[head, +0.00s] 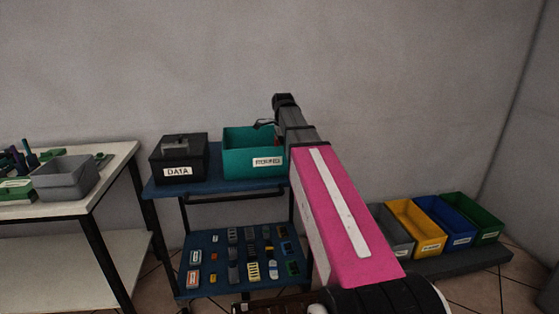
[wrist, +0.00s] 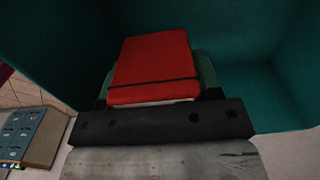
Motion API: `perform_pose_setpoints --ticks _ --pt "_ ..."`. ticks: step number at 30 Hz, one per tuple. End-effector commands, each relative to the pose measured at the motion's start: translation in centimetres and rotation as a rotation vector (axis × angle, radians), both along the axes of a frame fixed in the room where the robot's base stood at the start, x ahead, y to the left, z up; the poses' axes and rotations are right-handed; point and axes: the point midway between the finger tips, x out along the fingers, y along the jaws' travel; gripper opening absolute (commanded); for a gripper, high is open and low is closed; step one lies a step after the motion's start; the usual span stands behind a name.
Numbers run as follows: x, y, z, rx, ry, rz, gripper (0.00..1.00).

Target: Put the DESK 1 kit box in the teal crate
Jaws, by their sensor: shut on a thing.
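The teal crate (head: 240,155) stands on the blue top shelf of a cart, with a white label on its front. Its walls fill much of the wrist view (wrist: 260,45). My gripper (head: 265,124) reaches over the crate's back right part from the right. In the wrist view it is shut on a red block-like thing (wrist: 152,62) with a thin dark band across it, held within the crate's walls. No DESK 1 label shows on it, so I cannot tell if it is the kit box. A green thing (wrist: 207,72) shows partly behind it. Whether the red thing touches the crate floor is unclear.
A black box marked DATA (head: 178,160) stands left of the crate. The lower shelf (head: 215,275) holds several small parts. A white table (head: 110,170) with a grey bin (head: 65,180) is at left. Grey, yellow, blue and green bins (head: 415,228) stand low at right.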

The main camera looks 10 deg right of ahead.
Motion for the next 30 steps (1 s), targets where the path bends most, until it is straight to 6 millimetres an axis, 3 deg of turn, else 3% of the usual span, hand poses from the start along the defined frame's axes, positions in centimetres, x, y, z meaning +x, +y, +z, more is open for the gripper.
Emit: perform_pose_setpoints --ticks 3,15,27,28,30 --pt "-0.1 0.0 -1.7 0.0 0.002 0.0 0.27" --pt "-0.1 0.0 -5.6 0.0 0.002 0.0 0.27" --pt "0.0 0.0 -6.1 0.0 0.0 0.0 0.27" --pt "0.0 0.0 -6.2 0.0 0.0 0.0 0.62" --pt "0.0 0.0 -6.1 0.0 0.0 0.0 0.84"
